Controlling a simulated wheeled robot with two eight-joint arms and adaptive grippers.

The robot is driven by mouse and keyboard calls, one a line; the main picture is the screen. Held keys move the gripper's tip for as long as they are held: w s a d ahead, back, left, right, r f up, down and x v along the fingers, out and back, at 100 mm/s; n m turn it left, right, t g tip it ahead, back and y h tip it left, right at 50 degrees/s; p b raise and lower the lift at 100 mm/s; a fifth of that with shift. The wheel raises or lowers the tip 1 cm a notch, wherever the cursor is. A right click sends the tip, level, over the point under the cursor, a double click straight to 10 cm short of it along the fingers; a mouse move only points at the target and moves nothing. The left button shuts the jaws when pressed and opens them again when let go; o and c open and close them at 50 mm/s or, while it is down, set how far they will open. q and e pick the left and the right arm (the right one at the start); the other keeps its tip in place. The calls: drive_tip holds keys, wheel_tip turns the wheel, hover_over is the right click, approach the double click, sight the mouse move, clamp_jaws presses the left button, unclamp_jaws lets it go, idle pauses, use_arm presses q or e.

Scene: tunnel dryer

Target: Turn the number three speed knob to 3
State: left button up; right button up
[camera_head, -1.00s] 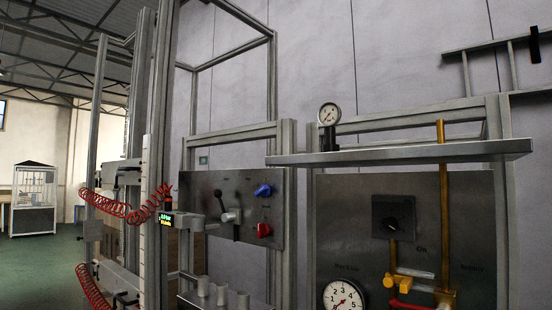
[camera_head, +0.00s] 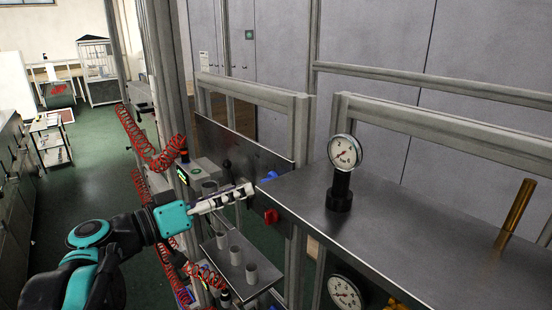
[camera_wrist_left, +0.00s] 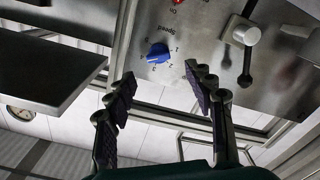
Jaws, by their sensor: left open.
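A blue knob (camera_wrist_left: 158,53) sits on the metal panel (camera_wrist_left: 205,15) in the left wrist view, with a "Speed" label and several digits around it. I cannot tell surely which digit it points to. It also shows in the head view (camera_head: 268,175), partly hidden beside the shelf. My left gripper (camera_head: 247,190) is in front of the panel in the head view. In the left wrist view its fingers (camera_wrist_left: 160,76) are open and empty, spread to either side below the knob and apart from it. My right gripper is not in view.
A red knob (camera_head: 271,215) is beside the blue one. A black-handled lever (camera_wrist_left: 245,45) stands out from the panel nearby. A metal shelf (camera_head: 400,240) with a gauge (camera_head: 344,153) juts out at the right. Cups (camera_head: 236,254) stand on a low tray.

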sight(264, 180)
use_arm(q)
drive_tip(key=p+x, duration=0.1)
drive_tip(key=x, duration=0.6)
drive_tip(key=shift+d+r, duration=0.1)
drive_tip(key=shift+d, duration=0.1)
drive_tip(key=shift+a, duration=0.1)
drive_tip(key=c, duration=1.2)
